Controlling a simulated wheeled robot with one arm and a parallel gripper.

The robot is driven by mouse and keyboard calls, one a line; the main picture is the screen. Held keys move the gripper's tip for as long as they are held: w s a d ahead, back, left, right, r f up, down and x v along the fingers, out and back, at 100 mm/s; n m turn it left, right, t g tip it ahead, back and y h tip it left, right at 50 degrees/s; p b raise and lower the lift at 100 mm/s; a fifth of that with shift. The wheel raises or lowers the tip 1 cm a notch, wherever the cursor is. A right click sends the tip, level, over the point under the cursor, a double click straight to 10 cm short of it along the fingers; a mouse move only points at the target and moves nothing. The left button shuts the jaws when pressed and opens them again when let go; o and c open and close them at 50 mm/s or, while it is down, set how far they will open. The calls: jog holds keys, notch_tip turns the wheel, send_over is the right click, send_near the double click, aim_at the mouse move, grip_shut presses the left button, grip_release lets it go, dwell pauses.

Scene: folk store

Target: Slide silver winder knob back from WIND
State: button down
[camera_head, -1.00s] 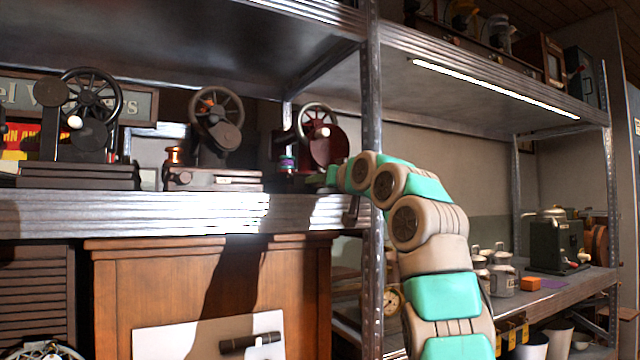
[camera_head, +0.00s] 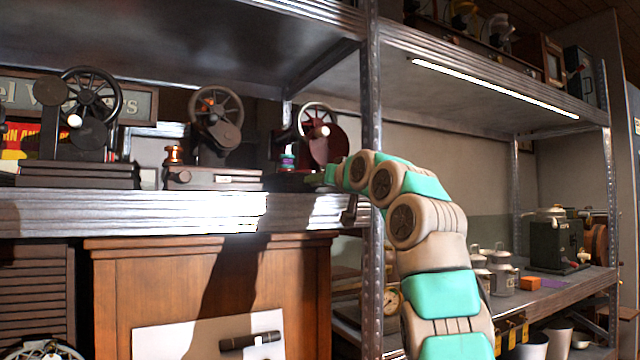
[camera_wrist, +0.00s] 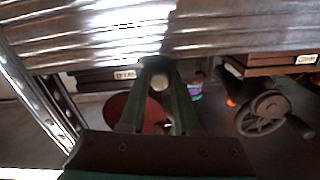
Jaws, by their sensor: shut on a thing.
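The dark red hand-wheel machine (camera_head: 324,148) stands on the left shelf beside the metal post. My gripper (camera_head: 322,180) is at the front of its base in the head view, partly hidden by the machine base and my arm. In the wrist view, my gripper (camera_wrist: 160,66) has its two dark green fingers converging at the tips near the shelf edge, shut on the silver winder knob. A round silver-white knob (camera_wrist: 159,83) shows between the fingers. A small label, too small to read surely, (camera_wrist: 124,74) is beside the fingers. The contact at the tips is mostly hidden.
The metal shelf edge (camera_head: 180,215) runs just in front of the machines. An upright metal post (camera_head: 371,120) stands close beside my arm. Two other hand-wheel machines (camera_head: 212,140) (camera_head: 85,125) stand to the left. A green-purple spool (camera_head: 287,162) sits near the gripper.

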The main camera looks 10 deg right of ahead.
jog(key=shift+s+a+b, duration=0.3)
jog(key=shift+a, duration=0.55)
jog(key=shift+s+a+b, duration=0.25)
jog(key=shift+a, duration=0.6)
jog(key=c, duration=0.6)
grip_release()
jog(key=shift+a, duration=0.1)
jog(key=shift+c, duration=0.2)
jog(key=shift+s, duration=0.1)
jog(key=shift+b+v, duration=1.75)
jog(key=shift+v, duration=2.1)
